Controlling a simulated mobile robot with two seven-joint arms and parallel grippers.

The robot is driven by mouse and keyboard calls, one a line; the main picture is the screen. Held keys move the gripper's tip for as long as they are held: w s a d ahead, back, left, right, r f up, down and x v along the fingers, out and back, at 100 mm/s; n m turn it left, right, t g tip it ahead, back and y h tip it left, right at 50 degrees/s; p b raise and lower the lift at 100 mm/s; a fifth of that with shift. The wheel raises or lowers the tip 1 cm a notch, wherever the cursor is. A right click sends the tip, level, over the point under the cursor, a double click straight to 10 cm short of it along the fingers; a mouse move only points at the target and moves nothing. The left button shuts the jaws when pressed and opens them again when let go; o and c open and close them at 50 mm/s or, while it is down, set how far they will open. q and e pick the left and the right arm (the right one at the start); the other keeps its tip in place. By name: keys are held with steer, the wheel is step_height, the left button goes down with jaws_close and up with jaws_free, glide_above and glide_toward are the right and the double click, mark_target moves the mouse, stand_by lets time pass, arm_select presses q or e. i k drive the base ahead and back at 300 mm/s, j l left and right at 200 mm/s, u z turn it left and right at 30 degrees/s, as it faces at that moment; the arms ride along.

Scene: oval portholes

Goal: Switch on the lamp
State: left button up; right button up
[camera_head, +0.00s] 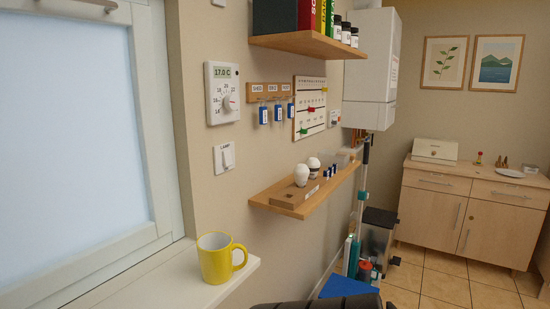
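A white wall switch (225,157) with a small label above its rocker is on the beige wall, below the thermostat and above the windowsill. The label is too small to read with certainty. Which way the rocker is pressed is hard to tell. No lamp can be made out in the head view. Neither of my grippers can be made out. A dark rounded shape shows at the bottom edge, and I cannot tell what it is.
A yellow mug (215,262) stands on the white windowsill (170,285) below the switch. A wooden shelf (318,200) with small items juts out to the right. The thermostat (222,93) and key rack (270,90) are above. Tiled floor is open at right.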

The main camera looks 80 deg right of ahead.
mark_target(227, 159)
steer(key=z, duration=2.25)
